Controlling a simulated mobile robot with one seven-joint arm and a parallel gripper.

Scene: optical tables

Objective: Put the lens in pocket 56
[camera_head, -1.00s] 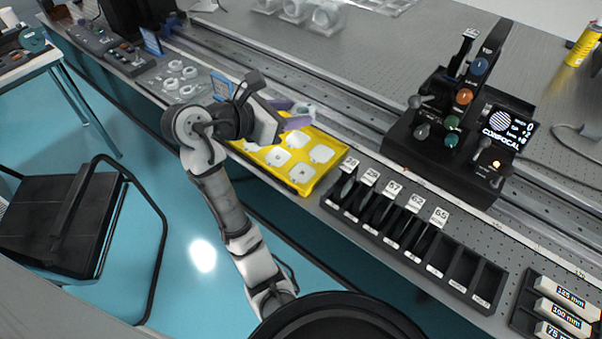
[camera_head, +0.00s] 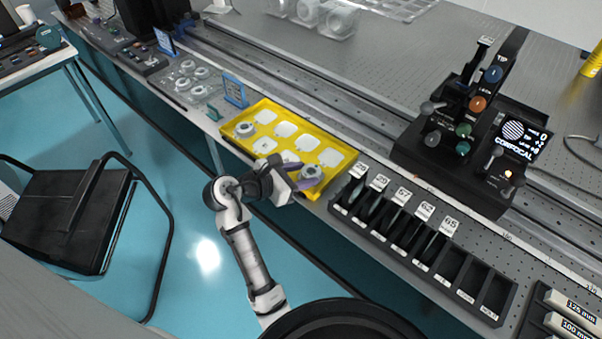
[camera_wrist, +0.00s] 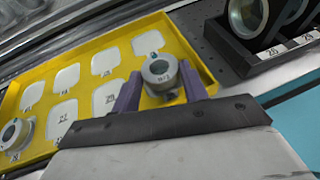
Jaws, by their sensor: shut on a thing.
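My gripper (camera_head: 303,178) is over the near right end of the yellow tray (camera_head: 270,104). Its purple fingers are shut on a grey ring-shaped lens mount (camera_head: 312,172). In the wrist view, the mount (camera_wrist: 160,72) sits between the fingertips (camera_wrist: 163,90), upright, at the tray's corner position. I cannot tell whether it touches the tray floor. A second, similar lens mount (camera_head: 244,129) stands in the tray's left end; it also shows in the wrist view (camera_wrist: 14,134). The tray has pale square pockets with small numbers. I cannot read 56 on any pocket.
A black slotted rack (camera_head: 440,262) with number cards and upright lenses stands just right of the tray. A dark control unit (camera_head: 470,150) stands behind it. A blue-framed stand (camera_head: 235,90) and clear plates with rings (camera_head: 190,80) lie to the left. Several pockets between the mounts are empty.

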